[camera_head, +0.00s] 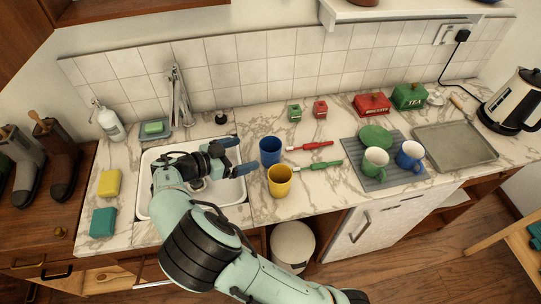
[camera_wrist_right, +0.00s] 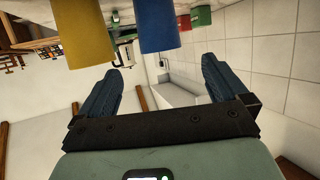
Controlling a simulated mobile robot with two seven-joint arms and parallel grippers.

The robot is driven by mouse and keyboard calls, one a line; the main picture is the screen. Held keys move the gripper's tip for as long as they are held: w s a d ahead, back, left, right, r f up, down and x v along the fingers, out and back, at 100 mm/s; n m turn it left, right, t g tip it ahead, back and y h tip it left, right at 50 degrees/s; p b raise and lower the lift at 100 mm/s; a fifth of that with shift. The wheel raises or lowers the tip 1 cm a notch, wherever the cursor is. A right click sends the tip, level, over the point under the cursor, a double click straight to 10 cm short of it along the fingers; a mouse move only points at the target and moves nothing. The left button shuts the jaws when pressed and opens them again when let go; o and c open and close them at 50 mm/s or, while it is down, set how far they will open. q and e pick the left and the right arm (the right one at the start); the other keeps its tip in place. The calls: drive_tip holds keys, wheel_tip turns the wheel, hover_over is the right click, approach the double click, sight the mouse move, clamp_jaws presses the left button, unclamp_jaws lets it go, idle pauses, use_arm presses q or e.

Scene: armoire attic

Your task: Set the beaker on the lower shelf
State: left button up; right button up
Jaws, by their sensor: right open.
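Two beaker-like cups stand upright on the marble counter, a blue cup (camera_head: 270,151) and a yellow cup (camera_head: 280,180) in front of it. I cannot tell which is the task's beaker. My right gripper (camera_head: 240,156) is open and empty over the right part of the sink, its fingers pointing at the blue cup and apart from it. In the wrist view the blue cup (camera_wrist_right: 158,26) is beyond the open fingers (camera_wrist_right: 163,76), with the yellow cup (camera_wrist_right: 87,34) to its left. A white wall shelf (camera_head: 400,12) is at the top right. My left gripper is out of view.
The sink (camera_head: 225,190) lies under my right arm. Red and green utensils (camera_head: 312,146) lie right of the cups. A grey mat (camera_head: 378,178) holds mugs and a green bowl. A tray (camera_head: 455,144) and kettle (camera_head: 515,100) stand further right. An open compartment (camera_head: 452,214) is below the counter.

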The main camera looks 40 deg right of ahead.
sight(278, 144)
drive_tip(key=p+x, duration=0.1)
drive_tip(key=x, duration=1.2)
drive_tip(key=shift+a, duration=0.1)
drive_tip(key=c, duration=1.1)
drive_tip(key=shift+c, duration=0.2)
